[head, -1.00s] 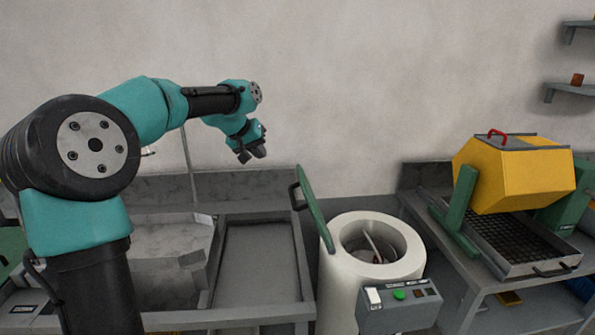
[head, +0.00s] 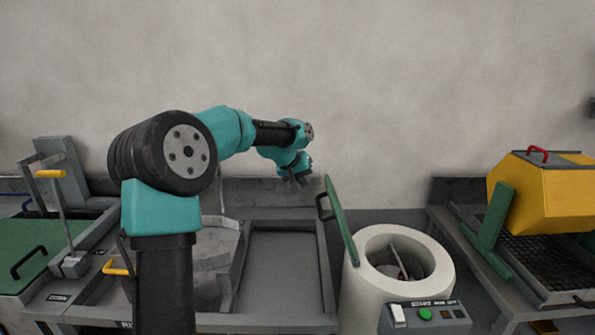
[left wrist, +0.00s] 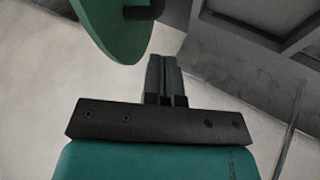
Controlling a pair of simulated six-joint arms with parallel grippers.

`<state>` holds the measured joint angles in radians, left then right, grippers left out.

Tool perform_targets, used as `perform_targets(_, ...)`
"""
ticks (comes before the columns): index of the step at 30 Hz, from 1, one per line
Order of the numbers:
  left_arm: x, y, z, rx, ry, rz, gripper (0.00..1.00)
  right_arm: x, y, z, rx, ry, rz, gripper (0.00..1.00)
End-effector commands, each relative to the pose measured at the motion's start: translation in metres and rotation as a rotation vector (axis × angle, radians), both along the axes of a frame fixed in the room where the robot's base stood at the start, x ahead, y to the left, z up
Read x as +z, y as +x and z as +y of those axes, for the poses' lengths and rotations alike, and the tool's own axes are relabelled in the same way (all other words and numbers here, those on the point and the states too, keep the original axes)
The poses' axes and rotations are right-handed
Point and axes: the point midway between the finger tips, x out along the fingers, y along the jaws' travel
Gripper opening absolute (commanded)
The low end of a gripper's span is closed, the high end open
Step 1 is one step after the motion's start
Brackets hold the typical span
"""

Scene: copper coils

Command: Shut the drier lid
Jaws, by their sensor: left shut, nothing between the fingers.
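The drier (head: 385,290) is a white round drum with an open top. Its green lid (head: 341,222) stands upright on the left side of the rim, with a black handle (head: 323,207) on its left face. My right gripper is not in view.
A control box (head: 425,316) with a green button is on the drier's front. A grey sink bench (head: 275,265) lies left of the drier. A yellow tumbler (head: 535,195) on a green stand is at the right. A pale wall is behind.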

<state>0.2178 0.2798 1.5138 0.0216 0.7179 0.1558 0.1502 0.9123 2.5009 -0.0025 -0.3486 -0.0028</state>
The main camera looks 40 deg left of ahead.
Motion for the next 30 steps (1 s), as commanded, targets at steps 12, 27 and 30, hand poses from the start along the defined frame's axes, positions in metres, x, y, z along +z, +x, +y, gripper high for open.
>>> perform_targets(12, -0.003, 0.025, -0.033, -0.001, 0.000, 0.001, 0.00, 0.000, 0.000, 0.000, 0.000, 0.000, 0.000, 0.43)
perform_targets(27, -0.001, 0.023, -0.031, 0.008, 0.007, 0.007, 0.00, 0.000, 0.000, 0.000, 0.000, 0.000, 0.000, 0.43)
perform_targets(30, 0.001, 0.020, -0.027, 0.018, 0.019, 0.016, 0.00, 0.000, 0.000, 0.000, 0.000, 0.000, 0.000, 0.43)
